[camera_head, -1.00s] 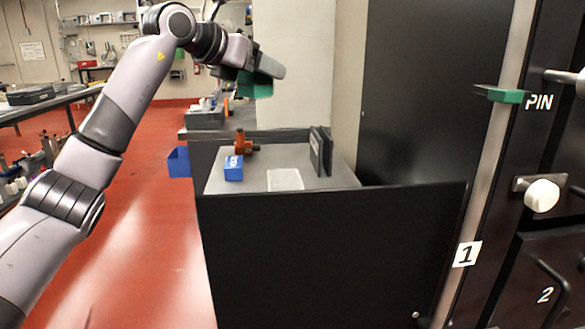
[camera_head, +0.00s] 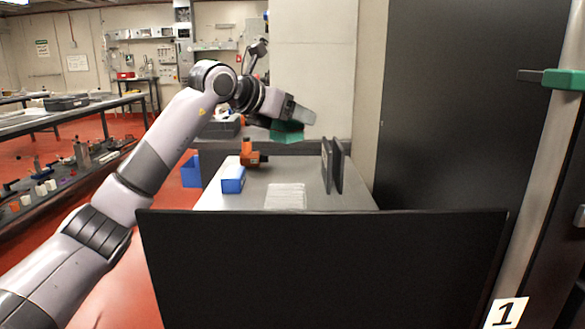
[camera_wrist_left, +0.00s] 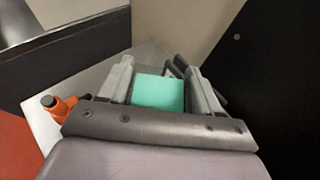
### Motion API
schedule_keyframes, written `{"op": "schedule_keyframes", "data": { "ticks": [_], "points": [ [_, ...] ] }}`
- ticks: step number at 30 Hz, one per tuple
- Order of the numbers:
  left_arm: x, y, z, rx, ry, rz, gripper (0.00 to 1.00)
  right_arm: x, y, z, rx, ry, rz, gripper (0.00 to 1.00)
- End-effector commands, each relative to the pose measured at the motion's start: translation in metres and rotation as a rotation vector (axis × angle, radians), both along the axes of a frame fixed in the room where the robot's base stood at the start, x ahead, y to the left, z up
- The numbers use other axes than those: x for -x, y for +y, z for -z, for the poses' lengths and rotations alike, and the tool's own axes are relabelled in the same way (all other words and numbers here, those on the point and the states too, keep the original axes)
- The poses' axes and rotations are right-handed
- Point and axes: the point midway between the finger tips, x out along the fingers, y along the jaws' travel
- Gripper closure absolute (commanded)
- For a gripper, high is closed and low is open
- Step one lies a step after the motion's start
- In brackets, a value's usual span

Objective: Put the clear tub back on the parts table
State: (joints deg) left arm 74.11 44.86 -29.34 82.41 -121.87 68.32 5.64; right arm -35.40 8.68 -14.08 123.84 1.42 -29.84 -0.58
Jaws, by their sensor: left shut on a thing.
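My left gripper (camera_head: 289,120) is shut on a teal-green, box-like thing (camera_head: 287,132), held in the air above the far part of the grey table (camera_head: 352,200). In the left wrist view the teal-green thing (camera_wrist_left: 158,92) sits between the two grey fingers of the gripper (camera_wrist_left: 158,80). I cannot tell whether it is the tub. A pale, flat-looking rectangular thing (camera_head: 286,196) lies on the table; I cannot tell whether it is a clear tub. My right gripper is not in view.
On the table stand a blue box (camera_head: 233,180), an orange tool (camera_head: 248,153) and dark upright plates (camera_head: 331,166). A black panel (camera_head: 320,265) rises before the table. A tall dark cabinet (camera_head: 470,110) stands to the right. The orange tool also shows in the left wrist view (camera_wrist_left: 58,107).

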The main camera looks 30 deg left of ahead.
Motion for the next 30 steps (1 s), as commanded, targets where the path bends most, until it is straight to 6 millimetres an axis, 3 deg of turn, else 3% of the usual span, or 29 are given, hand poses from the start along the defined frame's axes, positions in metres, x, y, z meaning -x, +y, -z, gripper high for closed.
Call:
{"op": "schedule_keyframes", "data": {
  "ticks": [1,3,13,18,30],
  "points": [
    [0.000,0.001,0.018,0.000,0.002,-0.001,0.71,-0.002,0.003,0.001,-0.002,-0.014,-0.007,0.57],
    [0.000,0.000,0.031,-0.001,0.001,-0.001,0.71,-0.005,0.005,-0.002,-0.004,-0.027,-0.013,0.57],
    [0.000,0.000,0.059,0.000,-0.001,0.000,0.71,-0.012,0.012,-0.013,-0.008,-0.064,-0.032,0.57],
    [0.000,0.000,0.086,-0.001,0.001,-0.001,0.71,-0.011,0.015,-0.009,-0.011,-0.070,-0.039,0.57],
    [0.000,0.000,0.093,0.000,-0.002,0.000,0.71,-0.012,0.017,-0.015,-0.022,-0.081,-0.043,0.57]
  ]
}}
